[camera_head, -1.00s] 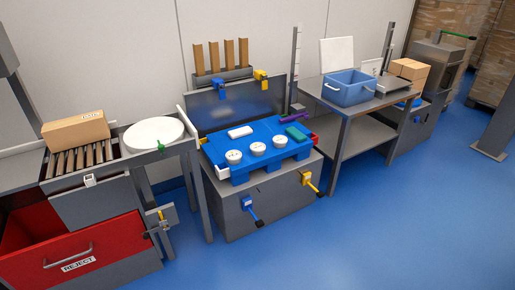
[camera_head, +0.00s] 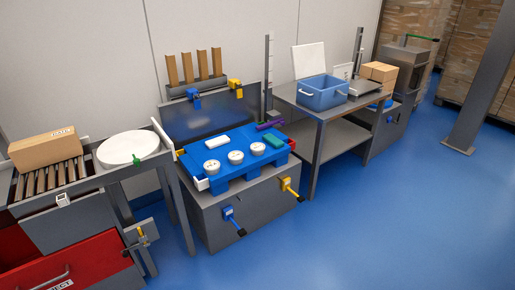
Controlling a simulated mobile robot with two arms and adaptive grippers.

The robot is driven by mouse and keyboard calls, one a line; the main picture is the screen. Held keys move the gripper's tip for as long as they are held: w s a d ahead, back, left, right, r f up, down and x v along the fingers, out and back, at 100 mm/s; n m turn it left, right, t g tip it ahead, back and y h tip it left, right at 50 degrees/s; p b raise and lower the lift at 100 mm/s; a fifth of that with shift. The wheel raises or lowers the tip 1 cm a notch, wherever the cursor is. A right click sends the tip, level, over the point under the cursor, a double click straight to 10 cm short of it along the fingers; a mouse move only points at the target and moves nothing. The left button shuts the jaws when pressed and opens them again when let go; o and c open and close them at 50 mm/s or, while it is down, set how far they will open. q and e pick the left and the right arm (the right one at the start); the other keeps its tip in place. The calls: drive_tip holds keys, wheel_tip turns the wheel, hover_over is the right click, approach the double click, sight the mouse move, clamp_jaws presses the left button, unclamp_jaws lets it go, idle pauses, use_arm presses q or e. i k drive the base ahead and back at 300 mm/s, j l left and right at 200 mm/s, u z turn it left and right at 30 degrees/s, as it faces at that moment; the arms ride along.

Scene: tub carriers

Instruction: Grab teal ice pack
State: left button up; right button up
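A teal block, the ice pack (camera_head: 275,141), lies at the right end of the blue pallet-like platform (camera_head: 223,179) on a grey cabinet. A white block (camera_head: 217,142) lies on the same platform, left of it. A purple item (camera_head: 268,126) is behind the ice pack, at the back right edge. Neither of my grippers is in view.
A blue tub with handles (camera_head: 323,92) stands on the grey table (camera_head: 310,110) to the right. A cardboard box (camera_head: 45,148) on rollers, a white round plate (camera_head: 128,149) and a red reject drawer (camera_head: 75,265) are left. Blue floor (camera_head: 350,220) in front is clear.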

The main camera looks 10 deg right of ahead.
sight(276, 143)
drive_tip(key=i+l+u, duration=0.1)
drive_tip(key=i+l, duration=0.35)
drive_tip(key=i, duration=0.15)
drive_tip(key=i+l, duration=0.5)
drive_tip(key=i+j+u, duration=0.05)
